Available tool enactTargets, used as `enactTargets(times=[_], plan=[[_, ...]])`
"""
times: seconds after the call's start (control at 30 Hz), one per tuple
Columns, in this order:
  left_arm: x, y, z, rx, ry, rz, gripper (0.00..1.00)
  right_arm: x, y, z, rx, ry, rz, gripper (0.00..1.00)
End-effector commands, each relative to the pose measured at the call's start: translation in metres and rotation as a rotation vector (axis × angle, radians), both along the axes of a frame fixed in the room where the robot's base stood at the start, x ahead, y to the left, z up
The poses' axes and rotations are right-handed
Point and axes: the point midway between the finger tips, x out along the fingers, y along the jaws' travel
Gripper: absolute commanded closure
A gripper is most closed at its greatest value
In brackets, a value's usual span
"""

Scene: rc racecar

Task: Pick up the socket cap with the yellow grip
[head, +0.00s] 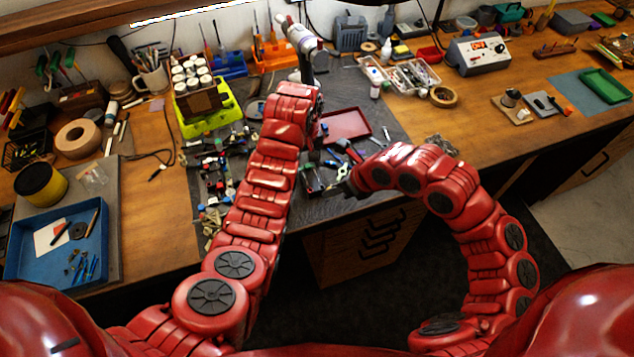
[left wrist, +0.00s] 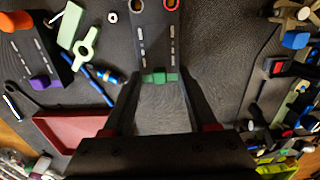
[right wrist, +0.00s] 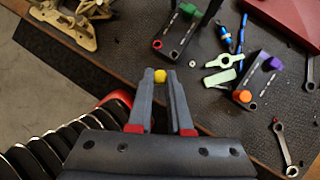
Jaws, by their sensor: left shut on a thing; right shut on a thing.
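The socket cap with the yellow grip (right wrist: 160,76) shows between my right fingertips in the right wrist view. My right gripper (right wrist: 161,84) is shut on it, just off the front end of a dark tool holder (right wrist: 176,38). The rest of the cap is hidden by the fingers. My left gripper (left wrist: 158,92) has its fingers on both sides of the same holder's green-blocked end and is shut on the holder. The holder also shows in the left wrist view (left wrist: 155,40). In the head view both grippers are small and mostly hidden by my arms.
A second dark holder with purple and orange parts (right wrist: 258,82) lies beside the first. A light green tool (right wrist: 221,77), a blue-handled tool (left wrist: 104,74) and wrenches lie close by. A red tray (head: 345,124) sits behind. The bench edge is close to my right gripper.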

Motion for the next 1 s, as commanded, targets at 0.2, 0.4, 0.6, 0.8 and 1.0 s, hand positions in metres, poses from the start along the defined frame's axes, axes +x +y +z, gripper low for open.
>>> enactTargets(times=[0.2,0.4,0.6,0.8,1.0], plan=[[0.0,0.001,0.0,0.002,0.002,0.0,1.0,-0.028,-0.049,0.0,-0.001,-0.002,-0.009,1.0],[0.0,0.001,0.0,0.002,0.002,0.001,1.0,-0.049,-0.081,0.0,0.0,-0.003,-0.006,1.0],[0.0,0.001,0.0,0.002,0.002,0.001,1.0,-0.061,-0.099,0.001,0.002,-0.003,-0.005,1.0],[0.0,0.001,0.0,0.002,0.002,0.001,1.0,-0.065,-0.105,0.001,0.001,-0.004,-0.003,1.0],[0.0,0.001,0.0,0.002,0.002,0.001,1.0,-0.065,-0.105,0.001,0.001,-0.004,-0.003,1.0]])
